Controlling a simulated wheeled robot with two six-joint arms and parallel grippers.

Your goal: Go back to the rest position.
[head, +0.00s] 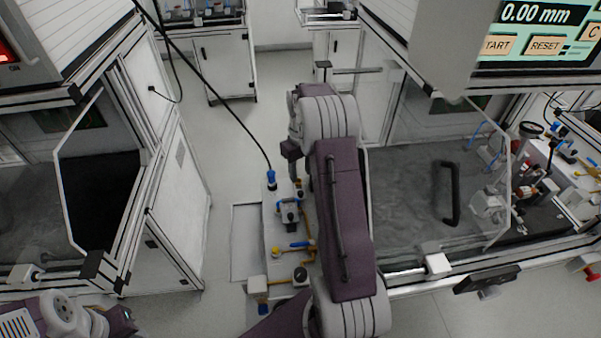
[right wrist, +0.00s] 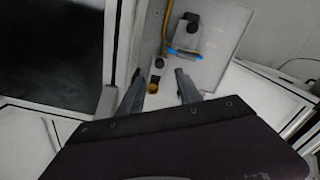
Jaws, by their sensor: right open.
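My right arm reaches up the middle of the head view. Its gripper (head: 291,150) is small and partly hidden there by the arm's own wrist. In the right wrist view my right gripper (right wrist: 158,90) shows two separated fingers with nothing held between them. Beyond the fingers is a pale panel (right wrist: 222,35) with blue, yellow and black fittings. My left gripper is not in view; only part of my left arm shows at the bottom left of the head view.
A pale fixture plate (head: 250,225) with valves and yellow pipes is beside my right arm. A clear-doored test cabinet (head: 410,200) is on the right, another cabinet (head: 180,210) on the left. A black cable (head: 215,92) hangs to the plate. Floor (head: 228,130) shows between.

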